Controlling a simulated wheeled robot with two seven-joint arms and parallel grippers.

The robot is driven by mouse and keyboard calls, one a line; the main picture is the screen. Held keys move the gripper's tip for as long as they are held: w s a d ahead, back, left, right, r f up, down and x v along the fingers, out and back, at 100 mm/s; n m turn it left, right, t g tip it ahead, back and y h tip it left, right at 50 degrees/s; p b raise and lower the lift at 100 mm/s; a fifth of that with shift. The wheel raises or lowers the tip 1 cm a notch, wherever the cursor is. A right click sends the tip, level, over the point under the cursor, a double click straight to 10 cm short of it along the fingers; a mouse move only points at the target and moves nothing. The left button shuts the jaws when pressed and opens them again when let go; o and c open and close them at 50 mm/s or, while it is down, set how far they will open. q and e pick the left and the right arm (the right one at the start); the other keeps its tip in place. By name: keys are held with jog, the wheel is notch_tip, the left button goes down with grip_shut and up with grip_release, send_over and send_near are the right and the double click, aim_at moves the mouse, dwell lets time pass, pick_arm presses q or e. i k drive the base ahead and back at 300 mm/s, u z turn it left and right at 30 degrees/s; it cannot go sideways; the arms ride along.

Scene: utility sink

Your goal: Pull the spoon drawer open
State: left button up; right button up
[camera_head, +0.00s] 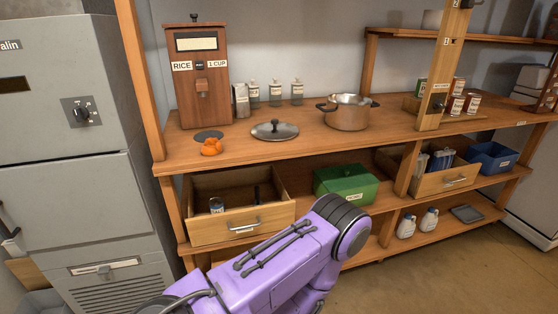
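Two wooden drawers with metal handles sit under the counter, and I cannot read their labels to tell which is the spoon drawer. The left drawer (215,234) stands open at the top, with its inside showing; a small can (216,205) and a dark upright item (257,194) are in it. The right drawer (430,186) also shows its inside, holding bluish upright items (438,162). One purple arm of mine reaches in from the bottom, its elbow in front of the shelf right of the left drawer. Neither gripper is in view.
A green box (346,187) sits between the drawers and a blue bin (492,158) at the far right. White jugs (406,227) stand on the bottom shelf.

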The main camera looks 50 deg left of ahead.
aim_at(239, 219)
jog(key=i, duration=1.25)
jog(key=u, duration=2.4)
